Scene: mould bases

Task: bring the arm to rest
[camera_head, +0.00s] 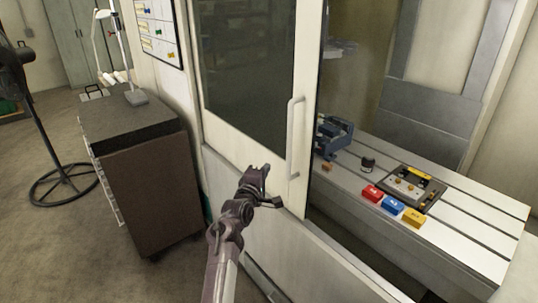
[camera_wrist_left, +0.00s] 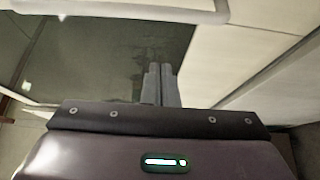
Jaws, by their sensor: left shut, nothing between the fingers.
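My left gripper (camera_head: 266,168) is raised in front of the white sliding door (camera_head: 250,166), near the lower end of its vertical handle (camera_head: 294,138). Its fingers are shut and hold nothing. In the left wrist view the two fingers of my left gripper (camera_wrist_left: 160,70) lie together, with the door's dark window (camera_wrist_left: 95,55) behind them and the handle (camera_wrist_left: 130,10) across the top. I cannot tell whether the fingertips touch the door. My right gripper is not in view.
A brown cabinet (camera_head: 150,190) and a fan (camera_head: 45,130) stand left. Floor between them is clear.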

